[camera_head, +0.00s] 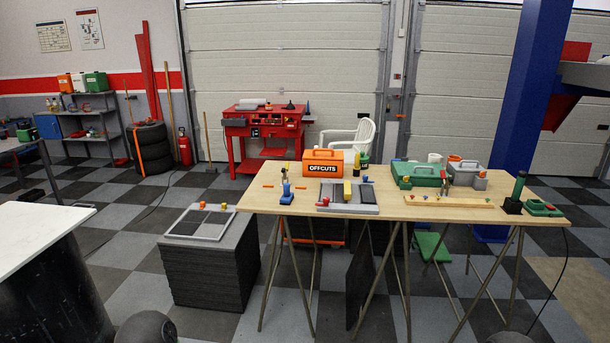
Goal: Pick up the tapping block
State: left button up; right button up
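No thing in the camera_head view is plainly marked as the tapping block. Small candidates stand on the wooden table (420,212). A yellow upright piece (347,191) stands on a grey framed tray with dark tiles (366,208). A small blue piece with an orange part (286,194) stands to the left of that tray. I cannot tell whether either is the block. Neither of my grippers is in view. Only dark rounded shapes, which may be parts of me, show at the bottom edge.
An orange OFFCUTS box (322,163), a green case (418,174) and a grey toolbox (466,174) stand on the table. A stack of dark tiles (207,270) bears a framed panel at left. A white-topped table (30,228) is nearer left. A blue pillar (525,110) rises behind.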

aim_at(287, 197)
jog(key=i+j, duration=0.35)
jog(key=i, duration=0.25)
jog(key=i+j+z, duration=0.15)
jog(key=i+j, duration=0.2)
jog(key=i, duration=0.25)
